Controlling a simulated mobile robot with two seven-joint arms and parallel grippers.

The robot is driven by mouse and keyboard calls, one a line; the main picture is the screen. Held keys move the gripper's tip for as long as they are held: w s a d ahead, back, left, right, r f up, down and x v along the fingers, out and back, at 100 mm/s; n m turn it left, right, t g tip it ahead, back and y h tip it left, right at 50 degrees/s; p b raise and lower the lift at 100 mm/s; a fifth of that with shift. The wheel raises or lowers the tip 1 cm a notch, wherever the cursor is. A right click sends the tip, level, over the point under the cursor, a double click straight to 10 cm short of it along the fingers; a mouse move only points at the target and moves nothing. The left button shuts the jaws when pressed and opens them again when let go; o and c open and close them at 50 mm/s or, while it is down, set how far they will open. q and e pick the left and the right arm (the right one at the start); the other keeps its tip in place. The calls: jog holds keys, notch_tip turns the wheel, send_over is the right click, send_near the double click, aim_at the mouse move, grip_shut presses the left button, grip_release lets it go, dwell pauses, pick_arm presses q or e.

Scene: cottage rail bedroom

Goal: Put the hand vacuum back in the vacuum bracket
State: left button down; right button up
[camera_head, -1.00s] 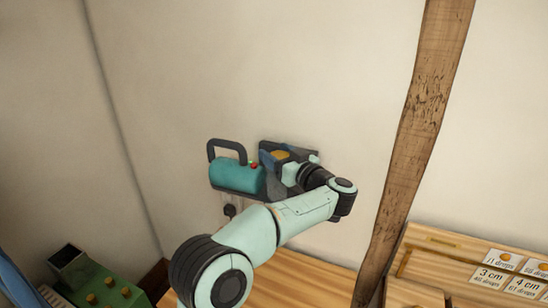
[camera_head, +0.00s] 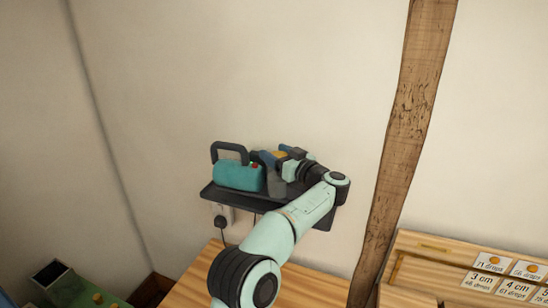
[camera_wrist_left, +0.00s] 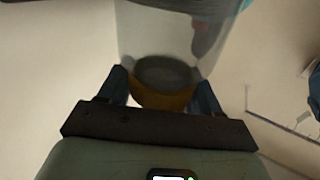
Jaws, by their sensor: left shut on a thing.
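The hand vacuum (camera_head: 238,176) has a teal body, a dark loop handle and a grey see-through front part. It lies level at the dark vacuum bracket (camera_head: 209,191), a tray-like shelf on the wall. It appears at or just above the tray; I cannot tell whether it touches. My left gripper (camera_head: 282,157) is at the vacuum's right end, shut on its orange part. In the left wrist view, the fingers (camera_wrist_left: 162,92) sit on both sides of this orange part, below the see-through part of the hand vacuum (camera_wrist_left: 175,35). My right gripper is not in view.
A wall socket with a plug (camera_head: 221,218) is under the bracket. A wooden post (camera_head: 415,120) stands to the right of my arm. A wooden surface (camera_head: 200,283) is below, and a board with cards (camera_head: 490,270) is at the lower right. The wall above is clear.

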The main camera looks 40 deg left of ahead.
pick_arm(q)
jog(key=shift+w+a, duration=0.1)
jog(key=shift+w, duration=0.2)
jog(key=shift+w+f, duration=0.15)
jog(key=shift+f, duration=1.35)
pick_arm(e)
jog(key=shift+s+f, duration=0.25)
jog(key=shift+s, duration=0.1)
pick_arm(q)
jog(key=shift+c, duration=0.7)
grip_release()
jog(key=shift+f, duration=0.2)
jog(key=b+v, duration=0.2)
jog(key=v, duration=1.1)
jog(key=shift+d+r, duration=0.15)
jog(key=shift+d, duration=0.1)
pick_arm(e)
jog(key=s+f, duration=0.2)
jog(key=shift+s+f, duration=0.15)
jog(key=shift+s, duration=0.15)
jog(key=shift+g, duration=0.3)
